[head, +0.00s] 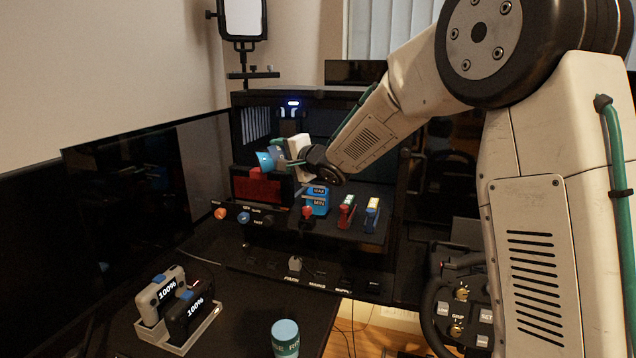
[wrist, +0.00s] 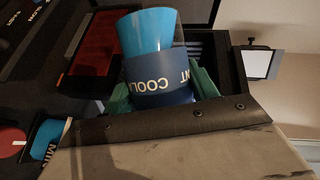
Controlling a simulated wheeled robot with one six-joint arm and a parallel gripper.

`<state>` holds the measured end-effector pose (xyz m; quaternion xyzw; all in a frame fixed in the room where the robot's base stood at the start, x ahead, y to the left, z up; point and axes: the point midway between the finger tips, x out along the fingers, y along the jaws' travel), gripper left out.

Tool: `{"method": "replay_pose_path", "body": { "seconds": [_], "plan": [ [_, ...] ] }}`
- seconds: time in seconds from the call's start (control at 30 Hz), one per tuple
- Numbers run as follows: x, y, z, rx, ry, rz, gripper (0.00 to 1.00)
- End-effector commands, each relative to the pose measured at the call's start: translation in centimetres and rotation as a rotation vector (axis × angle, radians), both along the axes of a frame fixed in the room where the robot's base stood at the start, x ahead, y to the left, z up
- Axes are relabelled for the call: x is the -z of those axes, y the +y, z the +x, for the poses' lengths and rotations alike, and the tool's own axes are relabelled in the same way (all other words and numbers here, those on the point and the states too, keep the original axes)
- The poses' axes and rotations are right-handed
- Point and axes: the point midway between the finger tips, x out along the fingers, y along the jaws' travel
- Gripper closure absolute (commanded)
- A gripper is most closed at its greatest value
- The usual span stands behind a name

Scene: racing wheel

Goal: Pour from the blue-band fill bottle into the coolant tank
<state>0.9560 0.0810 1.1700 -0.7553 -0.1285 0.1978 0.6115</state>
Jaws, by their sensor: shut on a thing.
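The blue-band fill bottle (head: 267,160) is held in my gripper (head: 283,154), lying tilted well over with its light-blue end toward the left. In the wrist view, the bottle (wrist: 148,35) shows a dark blue band lettered COOLANT between the green pads of my gripper (wrist: 160,92), which is shut on it. The coolant tank (head: 317,204), blue with MAX and MIN labels, stands below and right of the bottle in the head view. A part of the tank (wrist: 46,148) shows at the lower left of the wrist view. I see no liquid flowing.
A dark red block (head: 262,188) sits in the case just below the bottle. Red (head: 346,211) and yellow-blue (head: 371,214) parts stand right of the tank. Knobs line the case front. A teal-topped container (head: 286,337) and a battery tray (head: 181,342) stand in front.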

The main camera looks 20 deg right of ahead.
Motion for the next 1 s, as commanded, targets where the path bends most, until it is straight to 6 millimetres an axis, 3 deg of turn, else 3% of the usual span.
{"method": "replay_pose_path", "body": {
  "seconds": [1.0],
  "plan": [
    [-0.04,0.56,-0.04,-0.007,0.003,0.051,0.73]
  ]
}}
